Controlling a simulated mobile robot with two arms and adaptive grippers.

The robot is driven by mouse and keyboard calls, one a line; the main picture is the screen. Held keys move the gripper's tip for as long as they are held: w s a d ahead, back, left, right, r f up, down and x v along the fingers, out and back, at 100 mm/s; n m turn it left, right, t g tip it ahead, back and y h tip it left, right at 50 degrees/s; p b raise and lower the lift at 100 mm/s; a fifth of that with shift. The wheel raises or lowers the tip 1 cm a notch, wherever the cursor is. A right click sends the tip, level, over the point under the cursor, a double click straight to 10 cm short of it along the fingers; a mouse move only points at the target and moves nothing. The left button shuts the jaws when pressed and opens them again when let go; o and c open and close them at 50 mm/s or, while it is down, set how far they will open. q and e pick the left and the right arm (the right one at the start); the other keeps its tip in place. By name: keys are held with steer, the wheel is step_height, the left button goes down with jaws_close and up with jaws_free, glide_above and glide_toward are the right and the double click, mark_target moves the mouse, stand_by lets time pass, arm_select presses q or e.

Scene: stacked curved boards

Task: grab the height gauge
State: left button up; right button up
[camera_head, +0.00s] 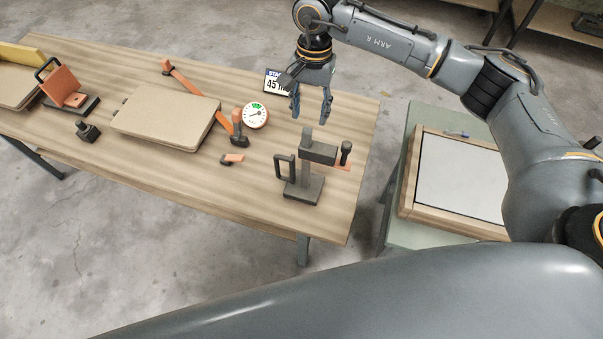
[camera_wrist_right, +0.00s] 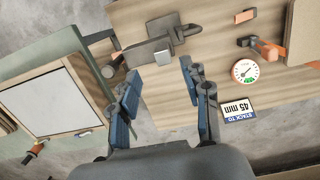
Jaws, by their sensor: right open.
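The height gauge appears to be the dark grey stand (camera_head: 306,178) near the right end of the wooden table. It stands upright on a flat base, with a thick post, a block-like arm, a black handle loop on its left and a black knob with an orange part on its right. In the right wrist view the grey stand (camera_wrist_right: 155,48) lies just beyond the fingertips. My right gripper (camera_head: 311,108) is open and empty, pointing down, above and behind the stand in the head view. Its blue-padded fingers (camera_wrist_right: 158,72) are apart in the wrist view. My left gripper is not in view.
A round dial (camera_head: 255,115) and a "45 mm" sign (camera_head: 275,85) stand on the table (camera_head: 200,185). A beige board stack (camera_head: 165,114), an orange bar and clamp-like tools lie further left. A green side table (camera_head: 422,235) with a white-topped wooden frame (camera_head: 455,180) stands right.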

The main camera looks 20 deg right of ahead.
mark_target(307, 130)
steer(key=shift+w+a+f, duration=0.1)
steer(key=shift+f, duration=0.5)
steer(key=shift+w+a+f, duration=0.1)
steer(key=shift+f, duration=0.5)
steer(key=shift+s+f+p, duration=0.25)
steer(key=shift+f+p, duration=0.65)
steer(key=shift+p, duration=0.2)
step_height(307, 130, down, 2)
steer(key=shift+s+a+f+p, duration=0.1)
steer(key=shift+f+p, duration=0.15)
steer(key=shift+p, duration=0.4)
steer(key=shift+f, duration=0.6)
jaws_close()
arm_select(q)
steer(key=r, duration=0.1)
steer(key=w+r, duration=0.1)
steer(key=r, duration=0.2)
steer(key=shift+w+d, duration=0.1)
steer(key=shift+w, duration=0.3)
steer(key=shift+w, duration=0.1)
